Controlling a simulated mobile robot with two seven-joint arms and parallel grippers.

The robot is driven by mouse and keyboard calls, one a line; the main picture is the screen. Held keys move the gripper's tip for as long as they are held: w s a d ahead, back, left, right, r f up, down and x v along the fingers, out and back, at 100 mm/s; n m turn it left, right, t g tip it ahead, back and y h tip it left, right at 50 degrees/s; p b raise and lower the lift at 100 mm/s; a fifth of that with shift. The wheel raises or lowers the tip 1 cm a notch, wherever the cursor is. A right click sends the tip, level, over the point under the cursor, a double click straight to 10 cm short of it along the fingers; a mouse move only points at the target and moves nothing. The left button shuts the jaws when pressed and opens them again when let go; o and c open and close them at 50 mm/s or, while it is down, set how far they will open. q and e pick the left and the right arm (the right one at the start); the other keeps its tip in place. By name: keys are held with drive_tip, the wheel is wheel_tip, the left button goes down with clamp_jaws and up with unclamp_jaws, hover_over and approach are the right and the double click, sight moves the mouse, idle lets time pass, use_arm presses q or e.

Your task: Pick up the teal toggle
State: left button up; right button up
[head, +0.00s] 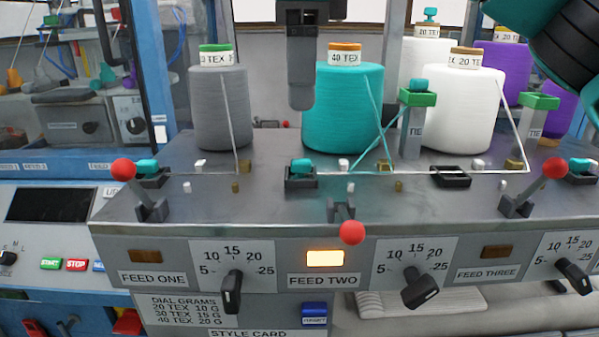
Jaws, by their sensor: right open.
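Several small teal pieces are in the head view, and I cannot tell which one the task calls the toggle. One teal piece (301,165) sits in a black holder left of the Feed Two lever. Another teal piece (147,166) is by the Feed One lever, and a third (580,165) is at the right edge. One more teal piece (417,85) rests on a green-topped TIE post. My right gripper (300,104) hangs pointing down at top centre, between the grey and teal cones in the picture. It is open and empty, seen nearly edge-on. My left gripper is out of view.
The Feed Two lamp (325,258) is lit. An empty black holder (450,184) sits right of centre.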

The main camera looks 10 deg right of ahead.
sight(301, 160)
wheel_tip(301, 160, down, 9)
drive_tip(key=shift+w+r, duration=0.1)
drive_tip(key=shift+w, duration=0.05)
idle(0.4)
drive_tip(key=shift+c, duration=0.5)
clamp_jaws()
